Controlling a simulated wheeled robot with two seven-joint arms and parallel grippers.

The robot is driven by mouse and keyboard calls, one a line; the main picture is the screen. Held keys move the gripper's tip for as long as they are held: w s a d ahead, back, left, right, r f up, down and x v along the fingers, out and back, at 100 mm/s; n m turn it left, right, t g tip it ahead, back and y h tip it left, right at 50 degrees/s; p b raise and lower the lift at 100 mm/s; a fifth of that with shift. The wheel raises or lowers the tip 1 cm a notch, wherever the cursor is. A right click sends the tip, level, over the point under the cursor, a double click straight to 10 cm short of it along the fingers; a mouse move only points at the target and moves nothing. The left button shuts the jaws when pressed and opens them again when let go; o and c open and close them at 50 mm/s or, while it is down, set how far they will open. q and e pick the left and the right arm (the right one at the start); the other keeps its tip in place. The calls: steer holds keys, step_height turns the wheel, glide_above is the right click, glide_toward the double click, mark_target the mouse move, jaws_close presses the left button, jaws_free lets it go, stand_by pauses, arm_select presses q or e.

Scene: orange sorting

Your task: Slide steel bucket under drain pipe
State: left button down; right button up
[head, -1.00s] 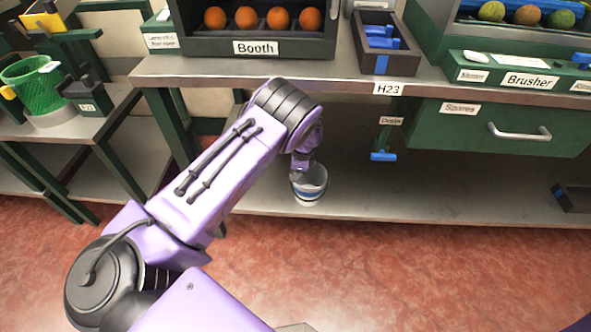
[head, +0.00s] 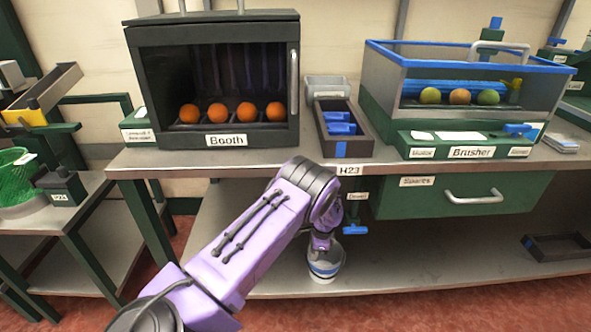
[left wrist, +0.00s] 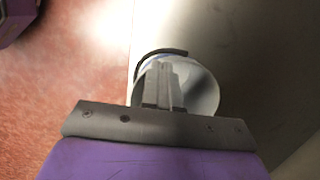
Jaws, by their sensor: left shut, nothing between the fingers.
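The steel bucket (head: 326,268), pale with a blue band, stands upright on the lower shelf near its front edge. The drain pipe (head: 355,229), with a blue end and a "Drain" label above it, hangs below the bench top. In the head view it appears just right of and above the bucket. My left gripper (head: 321,247) is shut and empty at the bucket's mouth. In the left wrist view, its closed fingers (left wrist: 163,85) overlap the bucket (left wrist: 205,88) and hide part of it; whether they touch it is unclear. My right gripper is out of view.
A green drawer (head: 400,205) is right of the drain. The lower shelf (head: 430,262) is clear there up to a dark tray (head: 560,247). The booth (head: 215,85) with oranges and the brusher (head: 470,85) stand on the bench above.

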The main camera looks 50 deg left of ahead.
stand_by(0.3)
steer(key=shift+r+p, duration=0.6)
